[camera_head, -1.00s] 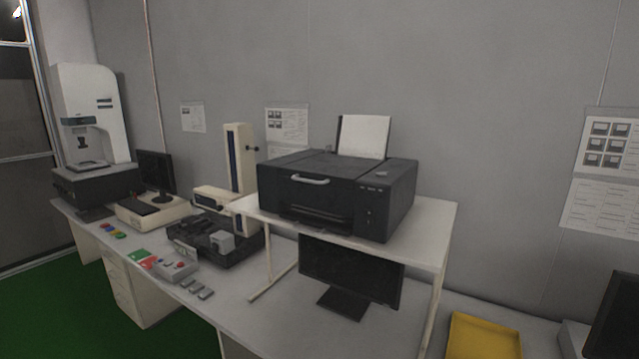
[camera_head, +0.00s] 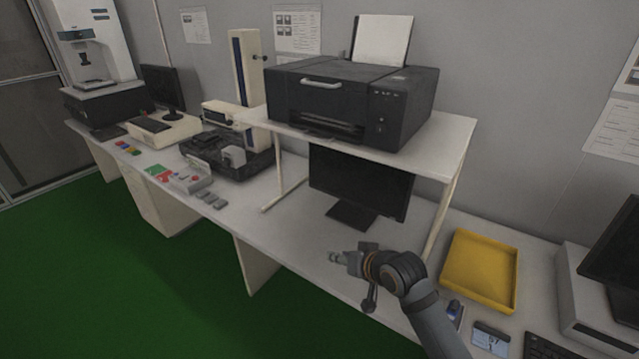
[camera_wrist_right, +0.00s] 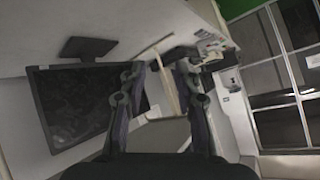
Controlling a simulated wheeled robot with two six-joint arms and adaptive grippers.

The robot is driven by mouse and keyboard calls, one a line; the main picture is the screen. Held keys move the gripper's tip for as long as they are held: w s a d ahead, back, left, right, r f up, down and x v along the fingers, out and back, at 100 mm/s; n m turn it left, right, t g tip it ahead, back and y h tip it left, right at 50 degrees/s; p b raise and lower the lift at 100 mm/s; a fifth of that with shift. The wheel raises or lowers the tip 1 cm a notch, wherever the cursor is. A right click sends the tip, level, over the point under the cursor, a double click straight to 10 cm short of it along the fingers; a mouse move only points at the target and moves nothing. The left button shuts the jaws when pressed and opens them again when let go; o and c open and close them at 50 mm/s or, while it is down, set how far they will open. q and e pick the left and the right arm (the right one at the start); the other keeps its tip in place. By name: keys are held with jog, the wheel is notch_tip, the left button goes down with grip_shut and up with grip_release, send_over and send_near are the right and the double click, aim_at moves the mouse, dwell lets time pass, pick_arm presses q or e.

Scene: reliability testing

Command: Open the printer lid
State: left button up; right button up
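The black printer (camera_head: 350,95) stands on a white raised shelf (camera_head: 445,135) above the desk. Its lid looks shut, with a silver handle (camera_head: 321,83) at the upper front edge and a white paper sheet (camera_head: 382,40) upright at its back. My right gripper (camera_head: 342,258) is in front of the desk, below the printer and well apart from it. In the right wrist view my right gripper (camera_wrist_right: 156,78) has its two fingers spread with nothing between them. My left gripper is in neither view.
A monitor (camera_head: 360,186) stands under the shelf. A yellow tray (camera_head: 481,270) lies to its right. A cream column device (camera_head: 246,75) stands left of the printer. The green floor (camera_head: 140,280) in front of the desk is clear.

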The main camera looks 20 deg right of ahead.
jog(key=w+r+m+t+y, duration=0.1)
jog(key=w+r+t, duration=0.1)
jog(key=w+r, duration=0.45)
jog(key=w+r+m+t+y, duration=0.1)
jog(key=w+r+t, duration=0.15)
jog(key=r, duration=0.65)
jog(key=m+t+y, duration=0.2)
jog(key=m+t, duration=0.2)
send_near(318, 85)
jog(key=p+x, duration=0.3)
jog(key=x, duration=0.5)
jog(key=shift+w+p, duration=0.3)
jog(key=shift+p, duration=0.1)
jog(key=shift+w+a, duration=0.2)
jog(key=shift+w, duration=0.3)
jog(key=shift+c, duration=0.3)
grip_shut()
